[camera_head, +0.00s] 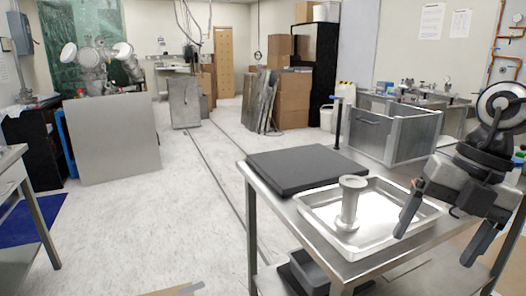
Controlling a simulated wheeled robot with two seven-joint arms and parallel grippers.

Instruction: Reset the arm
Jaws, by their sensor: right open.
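My right gripper (440,235) comes in at the right edge, with its two dark fingers spread apart and pointing down. It is open and nothing shows between the fingers. It is over the right end of a metal cart (272,197), by the right side of a shallow metal tray (313,232). A metal spool-shaped part with flanged ends (350,205) stands upright in the tray, left of the gripper and apart from it. My left arm and gripper do not show.
A dark flat slab (305,168) lies on the cart left of the tray. A dark bin (308,270) sits on the lower shelf. Boxes (293,98) are stacked farther back.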

